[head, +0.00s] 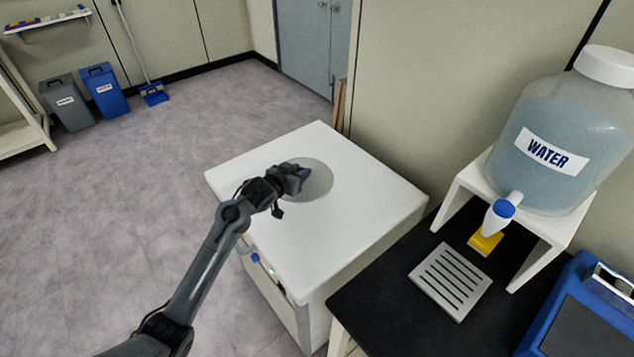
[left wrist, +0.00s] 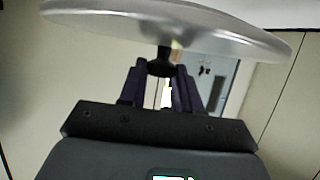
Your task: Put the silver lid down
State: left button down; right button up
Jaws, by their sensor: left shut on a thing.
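The silver lid (head: 318,184) is a round pale disc over the white top of the freeze dryer (head: 352,232). In the left wrist view the lid (left wrist: 150,18) spans the top of the picture, with its black knob (left wrist: 161,66) between my fingers. My left gripper (head: 300,172) is shut on this knob; its dark fingers also show in the left wrist view (left wrist: 160,88). The gripper hides part of the lid in the head view. I cannot tell whether the lid touches the white top. My right gripper is not in view.
The white top is clear around the lid. To the right, a black bench (head: 385,318) holds a slotted drip tray (head: 450,281), a water tank (head: 570,125) on a white stand, and a blue device (head: 575,315). Grey floor lies open to the left.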

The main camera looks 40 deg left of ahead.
pick_arm(q)
jog(key=f, duration=0.1)
jog(key=a+f+b, duration=0.1)
jog(key=shift+w+f, duration=0.3)
jog(key=shift+w, duration=0.1)
jog(key=shift+s+d+f, duration=0.1)
jog(key=shift+s+f, duration=0.05)
jog(key=shift+f, duration=0.4)
notch_tip(320, 180, down, 5)
jog(key=shift+r+b, duration=0.15)
jog(key=shift+b, duration=0.95)
jog(key=c, duration=0.8)
grip_release()
